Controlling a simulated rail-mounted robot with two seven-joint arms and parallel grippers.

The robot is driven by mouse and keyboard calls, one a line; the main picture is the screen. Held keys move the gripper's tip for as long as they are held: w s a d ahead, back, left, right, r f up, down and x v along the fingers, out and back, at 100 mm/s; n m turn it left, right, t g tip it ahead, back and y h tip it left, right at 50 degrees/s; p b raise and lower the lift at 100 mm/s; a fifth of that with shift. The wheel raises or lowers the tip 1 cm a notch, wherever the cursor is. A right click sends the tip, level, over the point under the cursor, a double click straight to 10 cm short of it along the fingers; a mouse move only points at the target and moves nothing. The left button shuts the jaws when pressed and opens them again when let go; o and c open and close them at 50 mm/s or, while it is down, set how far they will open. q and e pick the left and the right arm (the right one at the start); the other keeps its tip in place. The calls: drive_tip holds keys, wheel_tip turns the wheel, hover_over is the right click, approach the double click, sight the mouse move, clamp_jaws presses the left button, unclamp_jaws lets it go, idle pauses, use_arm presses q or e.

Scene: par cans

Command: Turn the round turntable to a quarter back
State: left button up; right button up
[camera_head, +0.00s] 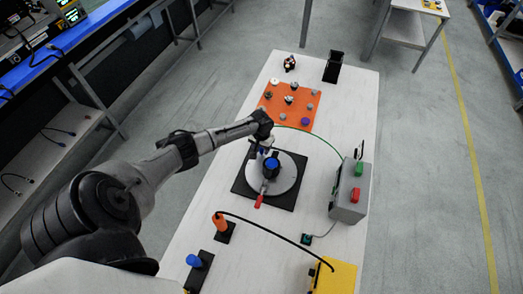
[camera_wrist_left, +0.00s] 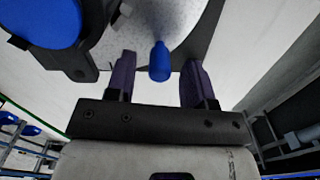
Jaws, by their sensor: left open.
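The round turntable (camera_head: 289,180) is a grey disc on a black square base (camera_head: 243,185) in the middle of the white table. A blue round part (camera_head: 271,165) in a dark mount stands on it, and a red pointer (camera_head: 259,201) shows at its near edge. My left gripper (camera_head: 268,146) is over the disc's far side, partly hidden by its own arm. In the left wrist view my left gripper (camera_wrist_left: 160,62) is open, with a small blue peg (camera_wrist_left: 159,64) between its fingers and gaps on both sides. The grey disc (camera_wrist_left: 180,18) lies behind it. My right gripper is not in view.
An orange mat (camera_head: 273,104) with several small parts lies beyond the turntable. A grey box (camera_head: 347,200) with green and red buttons stands at right. An orange handle (camera_head: 220,225), a blue knob (camera_head: 194,261) and a yellow block (camera_head: 337,277) stand nearer, with a black cable across.

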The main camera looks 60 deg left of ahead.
use_arm(q)
drive_tip(key=shift+f, duration=0.85)
clamp_jaws()
